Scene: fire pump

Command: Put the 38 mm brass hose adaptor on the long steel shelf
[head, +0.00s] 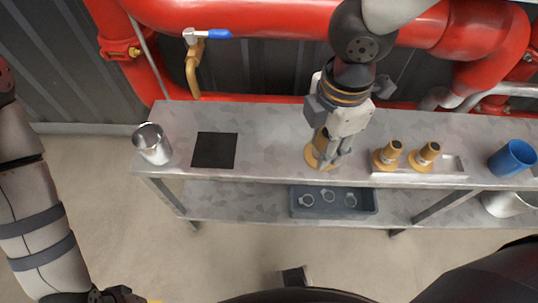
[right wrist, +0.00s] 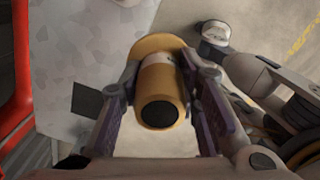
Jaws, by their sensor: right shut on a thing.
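My right gripper (head: 326,158) is shut on a brass hose adaptor (head: 313,158) over the top of the long steel shelf (head: 270,140). In the right wrist view the adaptor (right wrist: 160,90) sits between both fingers (right wrist: 163,110), its round dark opening facing the camera and its wide flange at the far end. The flange is close to the steel surface; I cannot tell whether it touches. Two similar brass adaptors (head: 387,154) (head: 425,155) stand upright on a shallow tray to the right. My left gripper (head: 118,294) is partly in view at the bottom left, its jaws unclear.
A black square mat (head: 214,150) and a steel cup (head: 152,145) are left on the shelf. A blue cup (head: 513,158) stands at the right. A grey bin (head: 305,205) with rings sits on the lower level. Red pipes (head: 270,18) run behind. Steel between mat and gripper is clear.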

